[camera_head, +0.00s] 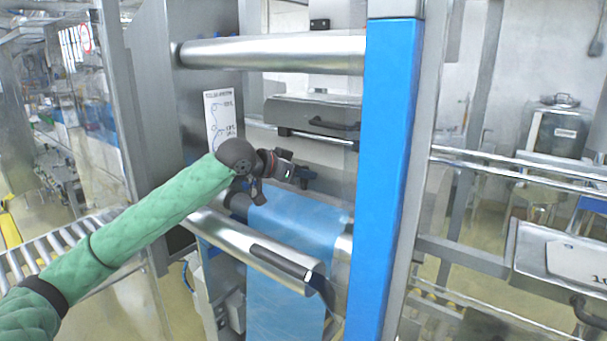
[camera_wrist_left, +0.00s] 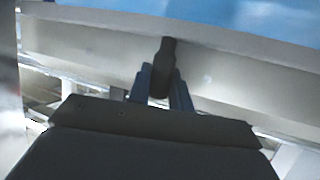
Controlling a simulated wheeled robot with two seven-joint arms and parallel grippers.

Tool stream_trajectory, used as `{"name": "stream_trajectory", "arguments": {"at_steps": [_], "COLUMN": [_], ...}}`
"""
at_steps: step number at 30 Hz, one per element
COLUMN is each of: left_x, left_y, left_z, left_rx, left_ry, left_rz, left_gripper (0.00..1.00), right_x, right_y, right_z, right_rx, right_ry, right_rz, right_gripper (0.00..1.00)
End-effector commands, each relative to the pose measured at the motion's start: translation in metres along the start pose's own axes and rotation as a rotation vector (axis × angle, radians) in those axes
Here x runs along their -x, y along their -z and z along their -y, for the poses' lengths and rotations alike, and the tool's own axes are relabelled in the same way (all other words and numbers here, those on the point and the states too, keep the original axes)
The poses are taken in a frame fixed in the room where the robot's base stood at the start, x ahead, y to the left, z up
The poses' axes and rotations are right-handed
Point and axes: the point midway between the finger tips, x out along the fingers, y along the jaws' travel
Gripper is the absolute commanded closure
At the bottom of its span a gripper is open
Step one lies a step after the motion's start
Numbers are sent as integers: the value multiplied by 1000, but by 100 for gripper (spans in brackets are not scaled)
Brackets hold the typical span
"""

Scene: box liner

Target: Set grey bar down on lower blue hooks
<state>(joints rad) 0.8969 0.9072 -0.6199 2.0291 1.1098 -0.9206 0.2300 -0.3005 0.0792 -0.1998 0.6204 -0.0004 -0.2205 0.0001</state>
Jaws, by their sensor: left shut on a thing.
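My left gripper (camera_head: 284,171) reaches in from the left on a green-sleeved arm, above the blue film of the machine. In the left wrist view its two blue-grey fingers (camera_wrist_left: 161,88) are shut on a dark upright peg (camera_wrist_left: 164,62). The peg stands against a long grey bar (camera_wrist_left: 225,82) that runs across the view. How the peg joins the bar is hidden. In the head view the held part is small and mostly hidden by the gripper. Dark blue parts (camera_head: 314,184) show just right of the gripper; I cannot tell whether they are hooks. My right gripper does not show.
A blue upright post (camera_head: 387,170) stands right of the gripper. A silver roller (camera_head: 270,51) crosses above, and another (camera_head: 232,239) lies below. Blue film (camera_head: 290,222) hangs behind the lower roller. A roller conveyor (camera_head: 52,246) lies at the left.

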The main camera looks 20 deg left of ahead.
Motion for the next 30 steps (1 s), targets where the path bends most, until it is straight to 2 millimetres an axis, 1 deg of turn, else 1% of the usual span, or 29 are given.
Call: {"name": "stream_trajectory", "arguments": {"at_steps": [1,3,6,13,20,21,23,24,30], "left_x": [-1,-3,-5,-6,-8,-8,-8,-8,-8], "left_y": [-3,-9,-14,-14,-19,-19,-19,-19,-19], "left_z": [0,0,0,0,0,0,0,0,0], "left_rx": [1,1,-1,-1,-1,-1,-1,-1,-1], "left_ry": [1,0,0,0,0,0,0,0,0], "left_rz": [3,1,0,-1,0,0,0,0,0], "left_gripper": [100,100,100,100,100,72,60,58,58], "right_x": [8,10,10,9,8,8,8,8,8], "right_y": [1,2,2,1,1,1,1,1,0], "right_z": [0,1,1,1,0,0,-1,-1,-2], "right_rx": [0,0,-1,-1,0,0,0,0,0], "right_ry": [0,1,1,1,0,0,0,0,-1], "right_rz": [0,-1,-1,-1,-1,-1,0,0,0], "right_gripper": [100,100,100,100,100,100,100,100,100]}}
